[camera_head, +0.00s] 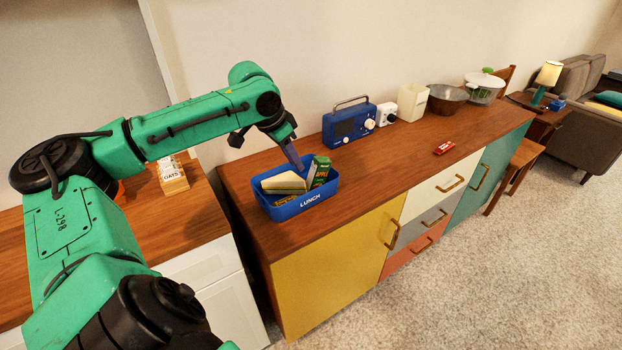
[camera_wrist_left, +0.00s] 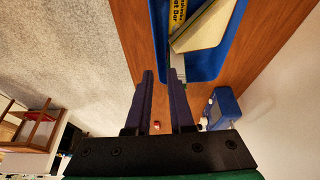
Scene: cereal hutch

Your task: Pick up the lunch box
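The blue lunch box (camera_head: 312,201), marked LUNCH, stands open on the wooden cabinet top near its left end. It holds a pale sandwich-like wedge (camera_head: 284,183), a green apple carton (camera_head: 319,172) and a yellow-wrapped bar (camera_head: 285,200). My left gripper (camera_head: 296,161) comes down over the box from behind, its fingers apart and nothing held. In the left wrist view the gripper (camera_wrist_left: 162,76) is open, with the edge of the lunch box (camera_wrist_left: 159,42) showing between its fingertips in the picture. I cannot tell whether they touch. My right gripper is not in view.
A blue radio (camera_head: 349,125) stands behind and right of the box, with a small white device (camera_head: 386,114), a cream container (camera_head: 412,102), a bowl (camera_head: 447,99) and a pot (camera_head: 484,88) beyond. A small red item (camera_head: 444,148) lies near the front edge. The cabinet top between is clear.

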